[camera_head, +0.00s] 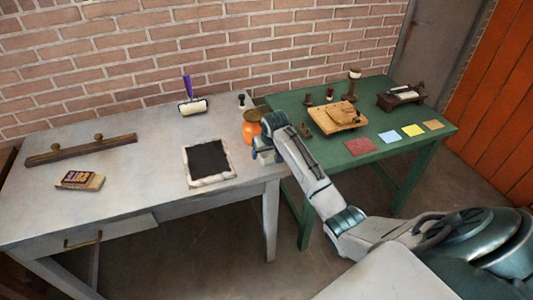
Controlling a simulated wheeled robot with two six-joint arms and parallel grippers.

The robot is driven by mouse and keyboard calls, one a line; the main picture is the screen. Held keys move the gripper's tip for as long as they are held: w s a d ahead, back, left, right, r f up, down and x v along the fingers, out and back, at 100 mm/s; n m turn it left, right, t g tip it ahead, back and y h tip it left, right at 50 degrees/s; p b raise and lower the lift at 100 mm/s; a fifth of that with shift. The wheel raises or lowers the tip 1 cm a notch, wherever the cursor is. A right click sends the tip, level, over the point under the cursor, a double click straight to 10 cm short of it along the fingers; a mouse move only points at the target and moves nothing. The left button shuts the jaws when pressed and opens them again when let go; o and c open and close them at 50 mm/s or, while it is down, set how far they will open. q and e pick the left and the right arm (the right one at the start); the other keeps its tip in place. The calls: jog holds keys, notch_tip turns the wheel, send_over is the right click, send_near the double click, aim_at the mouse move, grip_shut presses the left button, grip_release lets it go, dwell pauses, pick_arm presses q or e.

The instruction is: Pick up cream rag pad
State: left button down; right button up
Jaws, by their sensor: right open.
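Several flat, thin coloured pads lie in a row on the green table (450,131). The tan one (433,125) at the right end is the closest to cream, though I cannot be sure that it is the cream rag pad. Beside it lie a yellow pad (413,130), a blue pad (389,137) and a red pad (360,146). My right gripper (262,153) is open over the right end of the grey table, well left of the pads. Its fingers are small and partly hidden by the wrist. My left gripper is out of view.
An orange jar (251,131) stands close to my right gripper. A black slab in a pale frame (208,160) lies left of it. Behind are a roller (193,107) and a brick wall. A wooden board (337,117) and a small press (401,97) stand behind the pads.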

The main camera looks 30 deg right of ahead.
jog(key=shift+w+f, duration=0.2)
jog(key=shift+f, duration=0.35)
jog(key=c, duration=1.1)
jog(key=shift+r, duration=0.15)
jog(key=shift+c, duration=0.2)
jog(key=shift+r+b, duration=0.4)
jog(key=shift+r, duration=0.2)
jog(key=shift+b+v, duration=0.55)
jog(key=shift+v, duration=0.45)
jog(key=s+a+r+b, duration=0.1)
jog(key=s+a+b, duration=0.2)
jog(key=s+a, duration=0.7)
jog(key=shift+a+r, duration=0.4)
jog(key=shift+a, duration=0.45)
